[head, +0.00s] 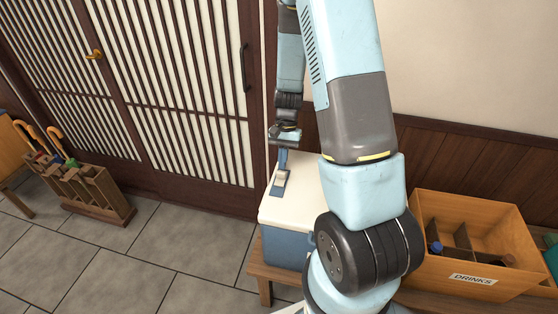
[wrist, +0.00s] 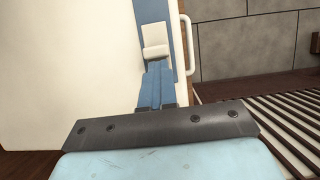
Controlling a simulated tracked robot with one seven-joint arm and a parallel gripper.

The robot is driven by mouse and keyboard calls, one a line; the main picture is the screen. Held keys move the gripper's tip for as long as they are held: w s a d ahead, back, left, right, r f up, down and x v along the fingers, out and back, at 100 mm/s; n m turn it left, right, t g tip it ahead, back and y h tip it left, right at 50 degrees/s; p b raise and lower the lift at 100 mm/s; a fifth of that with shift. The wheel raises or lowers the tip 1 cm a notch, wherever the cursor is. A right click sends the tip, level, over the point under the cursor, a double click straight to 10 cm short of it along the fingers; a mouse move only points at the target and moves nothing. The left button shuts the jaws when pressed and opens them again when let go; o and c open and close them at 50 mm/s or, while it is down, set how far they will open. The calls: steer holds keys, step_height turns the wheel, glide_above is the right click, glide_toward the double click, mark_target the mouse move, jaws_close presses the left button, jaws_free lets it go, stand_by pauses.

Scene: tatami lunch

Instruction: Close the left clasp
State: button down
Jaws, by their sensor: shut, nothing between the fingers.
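A cool box with a white lid (head: 296,190) and a blue body (head: 282,247) stands left of my arm, which hides its right part. A pale clasp (head: 281,178) lies on a blue strip on the lid. The clasp (wrist: 155,42) also shows in the wrist view, just beyond my fingertips, with a white handle (wrist: 188,45) to its right. My gripper (wrist: 156,68) is shut and empty, pointing at the clasp; I cannot tell whether it touches. In the head view my gripper (head: 282,160) is over the lid. Whether the clasp is fastened is unclear. No second clasp shows.
The box stands on a wooden bench (head: 265,271). A wooden crate marked DRINKS (head: 440,270), with dividers and bottles, is to the right. A slatted door (head: 190,90) stands behind. An umbrella rack (head: 95,195) is at left. The tiled floor between is clear.

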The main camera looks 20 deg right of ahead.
steer(key=shift+s+a, duration=0.3)
steer(key=shift+s, duration=0.25)
steer(key=shift+s+a, duration=0.25)
steer(key=shift+s, duration=0.25)
steer(key=shift+s+d, duration=0.1)
steer(key=shift+d, duration=0.4)
steer(key=shift+a, duration=0.3)
steer(key=shift+w+d, duration=0.2)
steer(key=shift+w, duration=0.3)
steer(key=w+d, duration=0.2)
steer(key=w, duration=0.1)
steer(key=shift+d, duration=0.15)
steer(key=v, duration=0.9)
steer(key=shift+r, duration=0.4)
steer(key=shift+d, duration=0.1)
